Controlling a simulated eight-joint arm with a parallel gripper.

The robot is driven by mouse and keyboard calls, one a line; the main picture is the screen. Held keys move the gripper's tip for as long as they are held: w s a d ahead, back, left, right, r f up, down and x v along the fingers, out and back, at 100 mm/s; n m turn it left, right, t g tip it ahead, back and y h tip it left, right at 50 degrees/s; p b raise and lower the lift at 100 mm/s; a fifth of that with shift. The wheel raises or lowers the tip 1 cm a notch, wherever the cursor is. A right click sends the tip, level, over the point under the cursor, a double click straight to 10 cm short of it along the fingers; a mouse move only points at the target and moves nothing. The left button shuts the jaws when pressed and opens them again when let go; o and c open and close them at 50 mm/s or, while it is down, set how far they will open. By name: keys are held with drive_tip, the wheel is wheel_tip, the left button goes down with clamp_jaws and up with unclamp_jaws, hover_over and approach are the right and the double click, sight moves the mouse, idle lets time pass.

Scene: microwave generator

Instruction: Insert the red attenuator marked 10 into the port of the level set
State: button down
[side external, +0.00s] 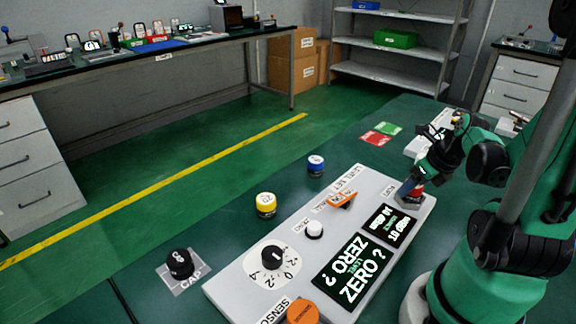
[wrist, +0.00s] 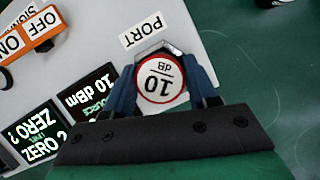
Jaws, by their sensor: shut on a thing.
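The red attenuator marked 10 dB (wrist: 160,78) is between the two blue fingers of my gripper (wrist: 163,85), which is shut on it. Its round white top with a red rim faces the wrist camera. A metal edge of the port (wrist: 173,50) shows just behind it, beside the PORT label (wrist: 142,30). In the side view my gripper (side external: 408,188) is low over the far right end of the level set (side external: 235,290), with a little red showing at the port. The attenuator looks upright and over or in the port; its lower end is hidden, so I cannot tell how deep it sits.
A yellow-topped attenuator (side external: 265,204) and a blue-topped one (side external: 316,164) stand left of the level set. A black cap (side external: 180,263) lies at the front left. The set carries an orange switch (side external: 341,199), a white button (side external: 314,229), a dial (side external: 272,257) and an orange sensor (side external: 302,312).

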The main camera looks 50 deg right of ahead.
sight(421, 203)
drive_tip(key=shift+f, duration=0.25)
drive_tip(key=shift+c, duration=1.3)
unclamp_jaws()
drive_tip(key=shift+r, duration=0.25)
drive_tip(key=shift+v, duration=3.6)
drive_tip(key=shift+r, duration=0.1)
drive_tip(key=w+a+r+m+t, duration=0.1)
drive_tip(key=w+a+m, duration=0.3)
drive_tip(key=m, duration=0.6)
drive_tip(key=w+a+r+m+t+y, duration=0.1)
drive_tip(key=w+a+m, duration=0.3)
drive_tip(key=a+m, duration=0.4)
drive_tip(key=w+a+r+m+t, duration=0.1)
drive_tip(key=w+a+m, duration=0.4)
drive_tip(key=m, duration=0.9)
drive_tip(key=shift+a, duration=1)
